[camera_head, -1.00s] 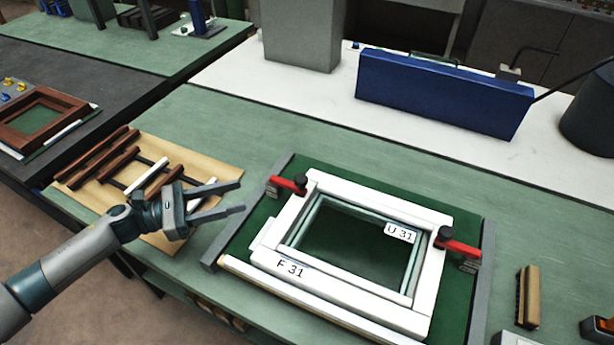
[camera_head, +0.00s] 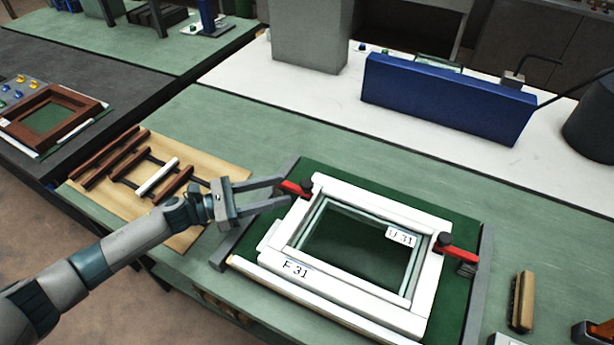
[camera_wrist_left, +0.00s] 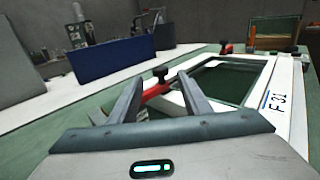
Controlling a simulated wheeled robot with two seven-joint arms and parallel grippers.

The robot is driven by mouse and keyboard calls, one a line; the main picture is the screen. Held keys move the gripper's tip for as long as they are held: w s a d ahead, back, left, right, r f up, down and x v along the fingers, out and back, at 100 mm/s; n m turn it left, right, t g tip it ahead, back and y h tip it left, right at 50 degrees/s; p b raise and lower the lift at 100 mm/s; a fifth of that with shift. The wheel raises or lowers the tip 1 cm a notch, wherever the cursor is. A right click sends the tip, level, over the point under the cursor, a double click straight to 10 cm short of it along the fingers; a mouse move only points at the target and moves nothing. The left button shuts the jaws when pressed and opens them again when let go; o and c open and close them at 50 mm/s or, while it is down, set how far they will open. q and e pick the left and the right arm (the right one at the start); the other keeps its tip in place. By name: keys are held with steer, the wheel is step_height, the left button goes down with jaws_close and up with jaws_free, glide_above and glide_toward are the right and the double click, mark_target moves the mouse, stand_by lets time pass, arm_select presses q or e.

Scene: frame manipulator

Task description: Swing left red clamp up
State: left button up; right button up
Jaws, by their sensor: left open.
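The left red clamp (camera_head: 289,188) lies at the upper left corner of the white frame (camera_head: 274,234), its black knob over the frame edge. In the left wrist view the red clamp (camera_wrist_left: 154,92) shows between my fingers, with the black knob beyond. My left gripper (camera_head: 284,190) is open, its fingertips close around or beside the clamp; contact cannot be told. The right red clamp (camera_head: 457,250) lies at the frame's right side and shows small in the left wrist view (camera_wrist_left: 226,48). My right gripper is not in view.
The frame sits on a green board with grey side rails (camera_head: 478,290). A tan tray (camera_head: 222,168) with brown and white strips lies to the left. A blue box (camera_head: 445,100) stands behind. A wooden brush-like block (camera_head: 522,302) lies at the right.

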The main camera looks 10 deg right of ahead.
mark_target(307, 183)
arm_select(q)
steer(key=d+p, duration=0.1)
steer(key=d, duration=0.2)
steer(key=w+d+p, duration=0.1)
steer(key=d, duration=0.3)
steer(key=shift+w+r+p, duration=0.15)
steer(key=shift+p, duration=0.2)
steer(key=shift+w+d, duration=0.15)
steer(key=shift+d, duration=0.5)
jaws_close()
